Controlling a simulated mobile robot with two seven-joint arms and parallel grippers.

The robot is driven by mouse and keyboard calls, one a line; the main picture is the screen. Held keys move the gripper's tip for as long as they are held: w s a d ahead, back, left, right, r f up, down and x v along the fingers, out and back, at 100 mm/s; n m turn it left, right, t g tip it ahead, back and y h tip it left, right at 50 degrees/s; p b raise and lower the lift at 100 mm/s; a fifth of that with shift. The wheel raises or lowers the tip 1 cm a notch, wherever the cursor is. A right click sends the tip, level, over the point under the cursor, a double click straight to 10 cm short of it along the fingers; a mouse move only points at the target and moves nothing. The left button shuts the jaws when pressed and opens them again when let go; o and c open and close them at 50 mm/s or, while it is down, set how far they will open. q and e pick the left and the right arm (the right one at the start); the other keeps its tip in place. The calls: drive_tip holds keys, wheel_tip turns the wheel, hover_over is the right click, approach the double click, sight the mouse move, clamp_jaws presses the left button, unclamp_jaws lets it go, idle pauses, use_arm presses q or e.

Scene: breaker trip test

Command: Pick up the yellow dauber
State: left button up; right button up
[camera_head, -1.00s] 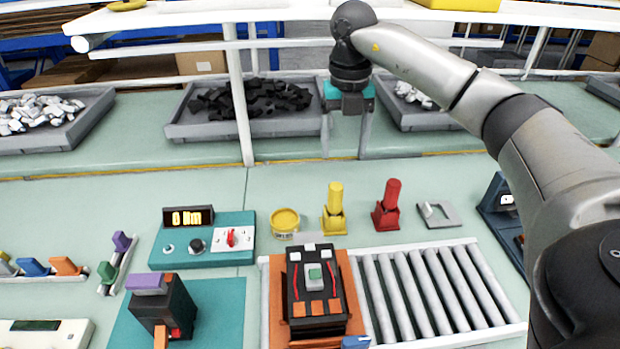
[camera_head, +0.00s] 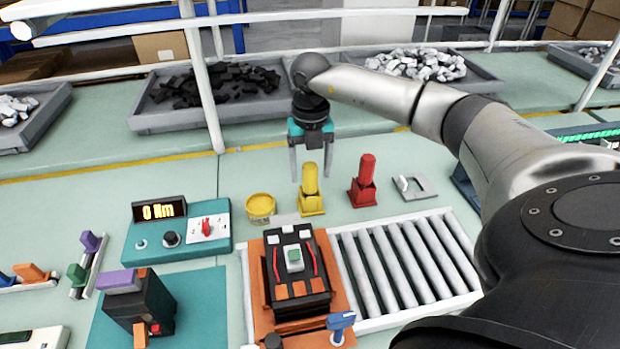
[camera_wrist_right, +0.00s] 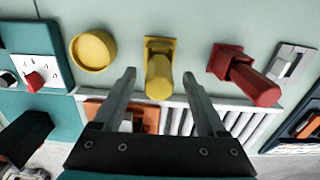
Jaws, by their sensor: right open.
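The yellow dauber (camera_head: 310,182) stands upright in a yellow holder (camera_head: 312,206) on the green bench. In the right wrist view the dauber (camera_wrist_right: 159,80) shows between the two fingers, beyond their tips. My right gripper (camera_head: 311,176) is open and empty, with its fingers pointing down behind and above the dauber. It also shows in the right wrist view (camera_wrist_right: 159,77). I cannot see contact with the dauber. My left gripper is not in view.
A red dauber (camera_head: 366,170) in a red holder stands right of the yellow one. A yellow tin (camera_head: 261,208) is to the left. A black breaker (camera_head: 296,272) and a roller conveyor (camera_head: 405,262) lie in front. Bins (camera_head: 150,122) stand behind.

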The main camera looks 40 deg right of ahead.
sight(310, 179)
drive_tip(key=shift+f, duration=1.55)
drive_tip(key=shift+c, duration=0.2)
clamp_jaws()
